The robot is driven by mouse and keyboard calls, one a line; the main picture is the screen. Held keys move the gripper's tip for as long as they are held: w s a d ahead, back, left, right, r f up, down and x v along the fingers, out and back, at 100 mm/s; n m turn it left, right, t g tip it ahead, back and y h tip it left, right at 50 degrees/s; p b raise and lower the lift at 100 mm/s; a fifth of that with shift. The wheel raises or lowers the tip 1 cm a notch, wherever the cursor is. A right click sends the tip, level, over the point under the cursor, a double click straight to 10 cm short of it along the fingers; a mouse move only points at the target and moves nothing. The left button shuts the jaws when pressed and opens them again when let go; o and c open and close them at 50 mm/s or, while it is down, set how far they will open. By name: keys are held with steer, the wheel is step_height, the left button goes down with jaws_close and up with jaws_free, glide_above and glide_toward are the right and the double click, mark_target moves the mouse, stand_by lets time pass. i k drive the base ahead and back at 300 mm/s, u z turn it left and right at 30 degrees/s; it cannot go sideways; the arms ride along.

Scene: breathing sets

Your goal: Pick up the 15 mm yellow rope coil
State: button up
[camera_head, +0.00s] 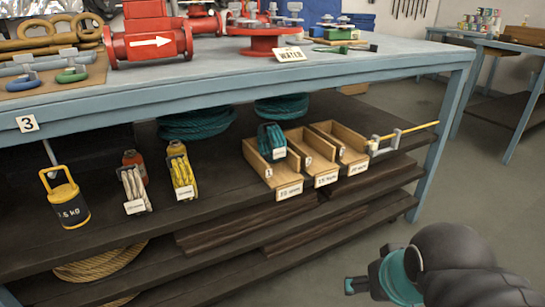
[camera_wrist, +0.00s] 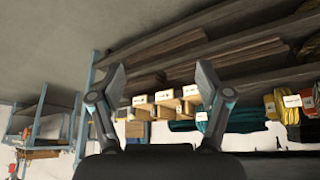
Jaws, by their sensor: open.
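A yellow rope coil (camera_head: 181,172) with a white tag stands on the middle shelf of the near bench. The tags are too small to read for size. In the wrist view, a yellow coil (camera_wrist: 270,106) shows near the right edge, beside a tagged one. My gripper (camera_wrist: 160,72) is open, with nothing between its fingers. In the head view it is at the lower right, out in front of the bench and well apart from the coils.
Three labelled wooden bins (camera_head: 268,183) stand right of the coils; a teal coil (camera_head: 271,142) sits in the left one. The bench top (camera_head: 230,75) overhangs the shelf. The floor in front is clear.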

mark_target(183, 181)
steer(key=z, duration=0.05)
steer(key=k, duration=0.5)
steer(key=u, duration=0.95)
steer(key=i, duration=0.4)
steer(key=u, duration=2.1)
steer(key=i, duration=1.55)
steer(key=z, duration=2.65)
